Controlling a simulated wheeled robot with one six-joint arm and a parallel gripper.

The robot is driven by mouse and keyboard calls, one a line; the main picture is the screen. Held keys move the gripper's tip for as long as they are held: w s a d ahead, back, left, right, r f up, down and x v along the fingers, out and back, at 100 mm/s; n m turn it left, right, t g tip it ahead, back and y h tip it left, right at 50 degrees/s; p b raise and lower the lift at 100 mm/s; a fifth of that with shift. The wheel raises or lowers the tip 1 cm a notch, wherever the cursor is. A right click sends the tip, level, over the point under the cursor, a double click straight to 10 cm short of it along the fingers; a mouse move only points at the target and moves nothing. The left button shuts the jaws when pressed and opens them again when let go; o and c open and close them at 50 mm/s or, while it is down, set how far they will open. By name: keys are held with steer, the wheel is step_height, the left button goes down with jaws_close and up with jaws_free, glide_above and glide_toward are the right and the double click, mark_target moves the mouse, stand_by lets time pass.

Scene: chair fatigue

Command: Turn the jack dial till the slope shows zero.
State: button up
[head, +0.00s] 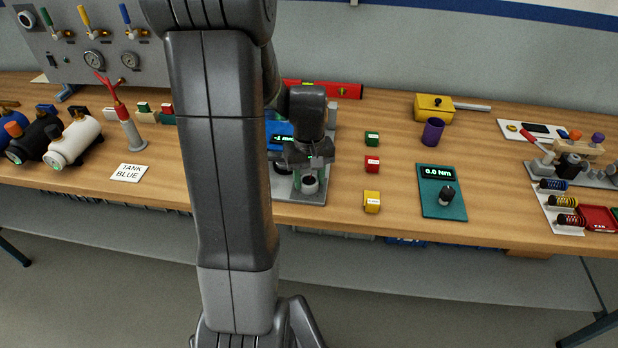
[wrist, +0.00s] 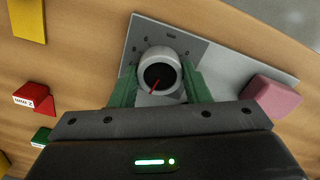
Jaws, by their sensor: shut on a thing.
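The jack dial (wrist: 163,58) is a round light-grey knob with a black top and a red pointer line, seen in the wrist view. It stands on a grey plate with tick marks (wrist: 140,35); the pointer slants toward the lower left. My gripper (wrist: 160,86) has its green fingers shut on the dial, one on each side. In the head view my gripper (head: 310,172) is over the dial from above. A blue device (head: 279,128) with a dark display (head: 283,137) sits behind it. The display's reading starts with a minus sign but is partly hidden and too small to read surely.
Green (head: 372,139), red (head: 372,164) and yellow (head: 371,202) blocks stand right of the plate. A teal meter (head: 430,202) reads 0.0 Nm. A red level (head: 345,90) lies behind. A pink block (wrist: 273,96) sits beside the dial in the wrist view.

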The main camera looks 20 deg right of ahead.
mark_target(309, 180)
steer(key=shift+m, duration=1.2)
steer(key=shift+r, duration=0.1)
steer(key=o, duration=1)
step_height(309, 180, up, 14)
steer(key=shift+b, duration=0.3)
